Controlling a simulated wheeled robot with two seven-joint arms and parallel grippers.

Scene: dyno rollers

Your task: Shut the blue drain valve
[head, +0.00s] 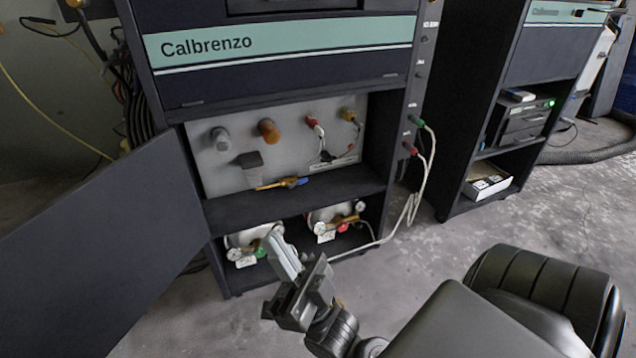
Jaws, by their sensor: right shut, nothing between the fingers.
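A brass valve fitting with a blue handle (302,181) lies low in the open cabinet compartment, at the front of its middle shelf. The blue part is at the right end of the brass body, and its exact handle position is too small to tell. My right gripper (276,240) reaches up from the bottom of the head view. Its fingers are shut and empty, below and slightly left of the blue handle and apart from it. They are in front of the lower compartment and partly cover the left tank. My left gripper is not in view.
The cabinet door (100,255) stands open at the left. The lower shelf holds two tanks with gauges, a green knob (261,251) and a red knob (320,228). White hoses (408,208) hang at the cabinet's right side. Another cabinet (465,110) stands farther right, with bare floor before it.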

